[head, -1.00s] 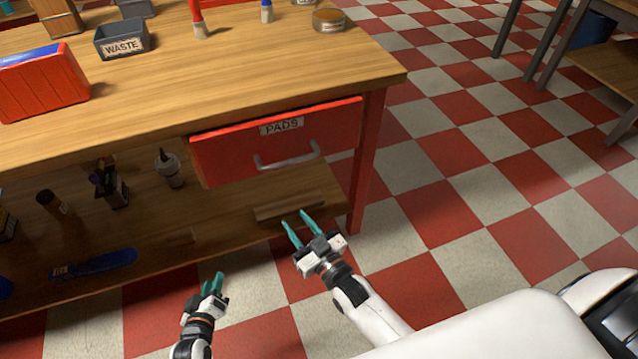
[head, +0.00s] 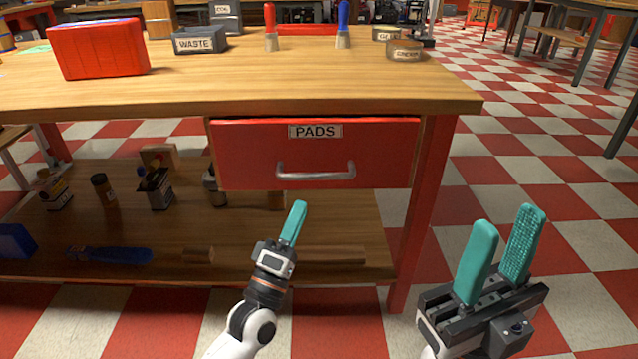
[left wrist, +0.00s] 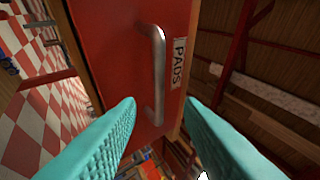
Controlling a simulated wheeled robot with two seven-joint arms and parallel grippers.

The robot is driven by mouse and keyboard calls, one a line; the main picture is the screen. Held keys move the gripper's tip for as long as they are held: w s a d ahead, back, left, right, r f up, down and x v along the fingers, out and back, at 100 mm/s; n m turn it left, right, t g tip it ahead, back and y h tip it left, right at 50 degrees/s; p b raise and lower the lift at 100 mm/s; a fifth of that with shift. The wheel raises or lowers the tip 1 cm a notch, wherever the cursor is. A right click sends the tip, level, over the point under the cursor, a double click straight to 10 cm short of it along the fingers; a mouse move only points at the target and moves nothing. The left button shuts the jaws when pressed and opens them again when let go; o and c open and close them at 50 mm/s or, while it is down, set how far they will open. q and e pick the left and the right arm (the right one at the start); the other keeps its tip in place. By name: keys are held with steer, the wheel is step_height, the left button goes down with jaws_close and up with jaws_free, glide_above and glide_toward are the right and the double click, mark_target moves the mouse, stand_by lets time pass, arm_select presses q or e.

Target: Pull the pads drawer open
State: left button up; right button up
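The red pads drawer (head: 240,155) sits under the right part of the workbench top and looks shut. It has a "PADS" label (head: 315,131) and a metal bar handle (head: 315,172). My left gripper (head: 296,222) is in front of and below the handle, apart from it. In the left wrist view its two teal fingers (left wrist: 160,110) are spread, with the handle (left wrist: 157,75) beyond and between them, and nothing held. My right gripper (head: 503,245) is to the right of the drawer, in front of the bench leg, with its fingers apart and empty.
The wooden bench top (head: 250,90) carries a red case (head: 98,48), a grey waste bin (head: 199,40), brushes and tins. The lower shelf (head: 230,240) holds bottles, a pen holder and a blue tool (head: 110,254).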

mark_target(315, 174)
arm_select(q)
steer(key=b+x, duration=0.2)
steer(key=x, duration=0.7)
steer(key=shift+f, duration=0.15)
jaws_close()
